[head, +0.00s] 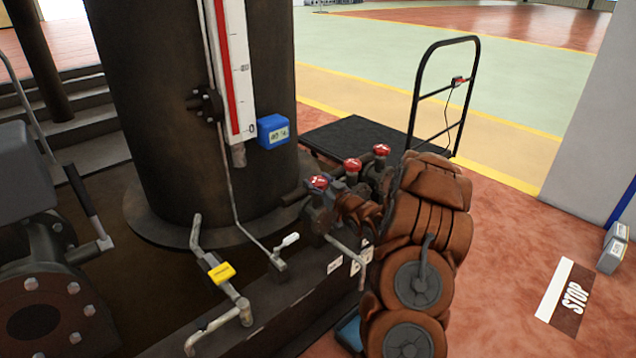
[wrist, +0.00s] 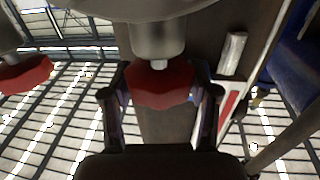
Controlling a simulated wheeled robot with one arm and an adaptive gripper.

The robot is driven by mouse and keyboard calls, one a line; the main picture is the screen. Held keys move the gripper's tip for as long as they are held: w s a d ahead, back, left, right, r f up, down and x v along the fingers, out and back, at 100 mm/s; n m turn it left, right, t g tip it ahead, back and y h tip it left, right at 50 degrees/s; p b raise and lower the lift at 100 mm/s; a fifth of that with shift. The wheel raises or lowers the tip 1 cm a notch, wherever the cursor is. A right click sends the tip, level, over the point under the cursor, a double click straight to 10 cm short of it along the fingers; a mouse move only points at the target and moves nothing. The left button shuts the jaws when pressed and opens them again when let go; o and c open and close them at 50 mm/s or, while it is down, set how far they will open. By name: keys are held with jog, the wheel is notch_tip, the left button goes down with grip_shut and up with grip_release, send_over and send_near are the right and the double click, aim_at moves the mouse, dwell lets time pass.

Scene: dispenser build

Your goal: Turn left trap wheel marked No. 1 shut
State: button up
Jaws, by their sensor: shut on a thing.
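Three small red wheels stand on valves in a row at the foot of the dark column. The left wheel (head: 317,183) is nearest in the head view, with white marks on its top. The middle wheel (head: 352,165) and right wheel (head: 381,150) are behind it. My gripper (head: 331,190) reaches in from the right at the left wheel; my wrist partly hides the valve bodies. In the wrist view my gripper (wrist: 161,95) has its two fingers on either side of a red wheel (wrist: 160,84), shut on it. The wheel's number is not readable.
Another red wheel (wrist: 25,75) shows left in the wrist view. A white-handled lever (head: 287,242) and a pipe with a yellow tag (head: 221,272) stand left of the valves. A blue box (head: 273,131) is on the column. A black trolley (head: 358,138) stands behind.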

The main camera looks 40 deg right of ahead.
jog(key=shift+a+m+h+b, duration=0.1)
jog(key=shift+m+h+b, duration=0.3)
jog(key=shift+h, duration=0.2)
jog(key=shift+a+m+h+b, duration=0.1)
jog(key=shift+m+h+b, duration=0.2)
jog(key=shift+m+h, duration=0.5)
jog(key=shift+r+m+g+h, duration=0.1)
jog(key=shift+m+g+h, duration=0.25)
jog(key=shift+h, duration=0.75)
jog(key=m+g+h+p, duration=0.2)
jog(key=m+h+p, duration=0.1)
jog(key=h, duration=0.1)
jog(key=shift+r, duration=0.1)
jog(key=shift+m+h+p, duration=0.35)
jog(key=shift+h+p, duration=0.15)
jog(key=shift+p, duration=0.15)
jog(key=shift+d+m+g+h+p, duration=0.2)
jog(key=shift+m+g+h+p, duration=0.2)
jog(key=shift+g+h, duration=0.15)
jog(key=o, duration=1.2)
jog(key=shift+a+f, duration=0.1)
jog(key=shift+f, duration=0.1)
